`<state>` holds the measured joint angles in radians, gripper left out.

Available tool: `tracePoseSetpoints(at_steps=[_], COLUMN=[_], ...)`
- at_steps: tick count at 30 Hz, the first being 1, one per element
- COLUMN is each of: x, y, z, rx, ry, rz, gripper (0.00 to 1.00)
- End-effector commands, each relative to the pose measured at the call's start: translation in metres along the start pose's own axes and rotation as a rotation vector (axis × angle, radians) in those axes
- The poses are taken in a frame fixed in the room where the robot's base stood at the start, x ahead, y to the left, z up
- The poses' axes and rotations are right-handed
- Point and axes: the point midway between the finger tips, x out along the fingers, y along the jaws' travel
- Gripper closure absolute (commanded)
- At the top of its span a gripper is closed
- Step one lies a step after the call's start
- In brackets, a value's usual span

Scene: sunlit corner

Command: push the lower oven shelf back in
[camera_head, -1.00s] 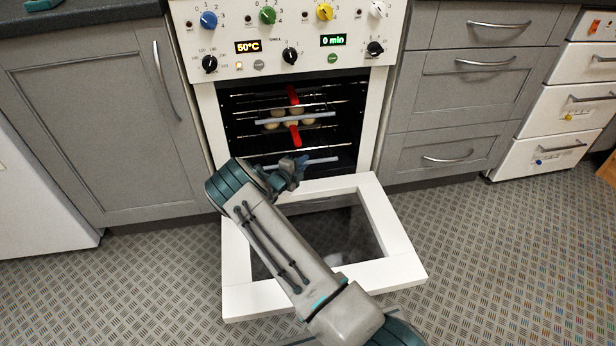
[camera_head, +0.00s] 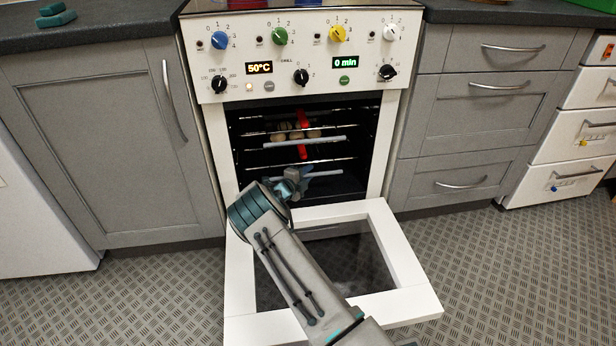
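The oven (camera_head: 213,135) is white with its door (camera_head: 408,255) folded down and open. The lower shelf (camera_head: 326,173) shows as a grey front bar low in the oven opening. My gripper (camera_head: 304,176) is at the left part of this bar, at the mouth of the oven. My wrist hides the left end of the bar. I cannot tell whether the gripper touches the bar or whether its fingers are open. The upper shelf (camera_head: 318,141) has its own grey front bar, with several pale round items and a red-handled thing (camera_head: 303,150) on it.
The open door lies low beneath my arm. Grey cabinets stand at the left (camera_head: 110,150) and right (camera_head: 470,120) of the oven. Knobs and displays line the control panel (camera_head: 300,60) above the opening. Patterned floor (camera_head: 510,270) is clear at the right.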

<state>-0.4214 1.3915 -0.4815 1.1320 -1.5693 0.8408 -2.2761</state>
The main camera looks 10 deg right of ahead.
Motion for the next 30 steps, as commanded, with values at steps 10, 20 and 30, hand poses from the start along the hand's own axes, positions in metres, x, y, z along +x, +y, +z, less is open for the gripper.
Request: tracePoseSetpoints(at_steps=[10, 20, 30], x=[-0.003, -0.058, -0.124], y=[0.001, -0.004, -0.002], z=[0.0, 0.0, 0.001], rx=[-0.001, -0.005, -0.001], ry=[0.002, 0.0, 0.0], rz=[0.001, 0.001, 0.0], gripper=[0.65, 0.65, 0.65])
